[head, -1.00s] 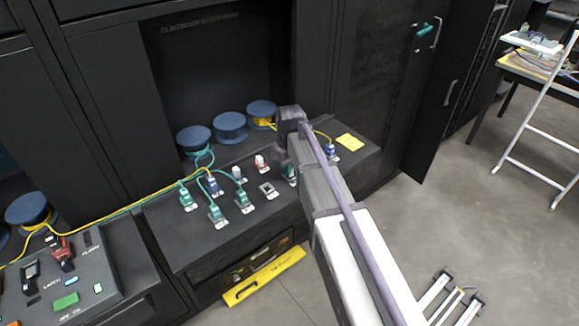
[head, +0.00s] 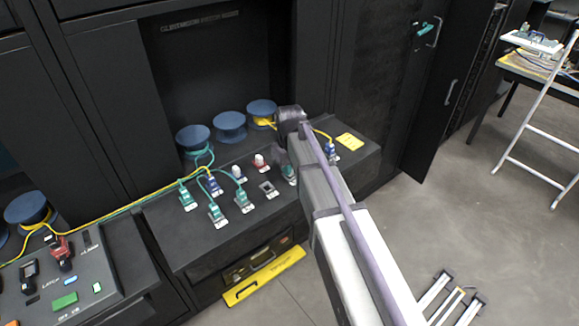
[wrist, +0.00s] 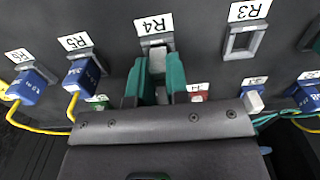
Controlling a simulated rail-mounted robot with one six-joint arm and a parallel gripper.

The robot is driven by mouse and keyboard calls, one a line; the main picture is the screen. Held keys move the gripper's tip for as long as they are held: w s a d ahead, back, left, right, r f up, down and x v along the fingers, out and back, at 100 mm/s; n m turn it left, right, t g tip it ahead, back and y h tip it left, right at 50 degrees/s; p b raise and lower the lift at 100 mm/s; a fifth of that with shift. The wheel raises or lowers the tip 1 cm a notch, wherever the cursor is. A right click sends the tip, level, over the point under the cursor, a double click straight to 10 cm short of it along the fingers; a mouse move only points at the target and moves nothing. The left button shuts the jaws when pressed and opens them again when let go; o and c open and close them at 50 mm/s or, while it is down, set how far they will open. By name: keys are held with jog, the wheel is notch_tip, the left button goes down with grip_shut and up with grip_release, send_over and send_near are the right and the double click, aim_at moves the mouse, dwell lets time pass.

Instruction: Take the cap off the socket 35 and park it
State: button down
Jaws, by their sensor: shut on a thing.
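My gripper (wrist: 156,88) has two green fingers, shut on a small pale grey cap (wrist: 158,62) in front of the socket labelled R4 (wrist: 155,42). The cap lines up with this socket; I cannot tell whether it is seated or just clear of it. I cannot read a 35 on any label. In the head view my arm hides most of the gripper, and only a little green (head: 290,174) shows beside the arm, low over the panel.
The empty socket R3 (wrist: 240,42) is right of R4 in the wrist view; a blue plug with a yellow cable (wrist: 82,74) sits at R5, left. A red-capped socket (head: 260,162), several green plugs (head: 188,200) and blue spools (head: 230,126) crowd the panel. A yellow note (head: 349,141) lies right.

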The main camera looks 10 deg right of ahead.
jog(key=shift+f+b, duration=0.3)
jog(key=shift+f, duration=0.1)
jog(key=c, duration=1)
grip_release()
jog(key=shift+c, duration=0.2)
jog(key=shift+r, duration=0.2)
notch_tip(320, 180, up, 10)
jog(key=p, duration=1.1)
jog(key=shift+r, duration=0.25)
